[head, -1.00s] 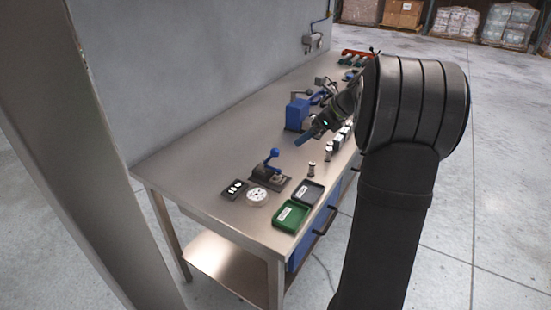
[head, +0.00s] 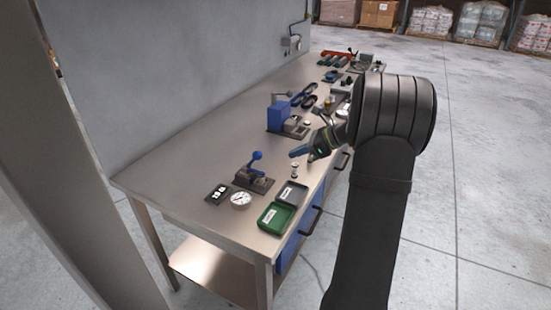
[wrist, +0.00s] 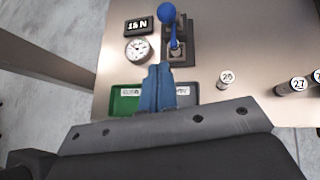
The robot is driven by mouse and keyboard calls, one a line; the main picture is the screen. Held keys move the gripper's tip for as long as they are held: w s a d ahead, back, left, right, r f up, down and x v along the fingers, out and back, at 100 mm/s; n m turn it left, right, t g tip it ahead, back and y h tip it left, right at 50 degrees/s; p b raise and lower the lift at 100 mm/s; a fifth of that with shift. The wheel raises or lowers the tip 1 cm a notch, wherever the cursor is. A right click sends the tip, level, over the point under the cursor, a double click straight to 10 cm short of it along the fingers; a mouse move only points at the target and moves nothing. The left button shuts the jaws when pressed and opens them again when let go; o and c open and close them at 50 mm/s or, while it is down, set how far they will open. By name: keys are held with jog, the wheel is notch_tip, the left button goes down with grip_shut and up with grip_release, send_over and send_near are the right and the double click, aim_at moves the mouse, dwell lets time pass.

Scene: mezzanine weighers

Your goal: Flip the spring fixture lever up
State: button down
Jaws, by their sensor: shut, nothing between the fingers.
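The spring fixture (head: 254,178) sits near the front left of the steel bench, a dark base with a blue lever that ends in a blue ball knob (head: 257,156). The wrist view shows the lever (wrist: 174,35) from above, its knob at the top of the picture. My gripper (head: 295,153) is shut and empty, with blue fingers. It is above the bench, to the right of the fixture and apart from it. In the wrist view the shut fingertips (wrist: 159,70) point toward the fixture base.
A gauge dial (head: 240,199) and a small display (wrist: 138,27) reading 15 N stand beside the fixture. Green (head: 273,218) and grey (head: 292,193) trays lie at the front edge. A weight marked 20 (wrist: 226,80) stands to the right. A blue device (head: 279,116) is farther back.

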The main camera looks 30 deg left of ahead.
jog(key=w+d+f+y, duration=0.1)
jog(key=d+f+y, duration=0.2)
jog(key=f, duration=0.3)
jog(key=shift+w+d+f+n+y, duration=0.3)
jog(key=shift+w+d+y, duration=0.1)
jog(key=shift+y, duration=0.4)
jog(key=x, duration=0.9)
jog(key=shift+a+f, duration=0.1)
jog(key=shift+a, duration=0.1)
jog(key=a, duration=0.1)
jog(key=a+r, duration=0.2)
jog(key=a, duration=0.1)
jog(key=shift+s, duration=0.3)
jog(key=shift+r, duration=0.15)
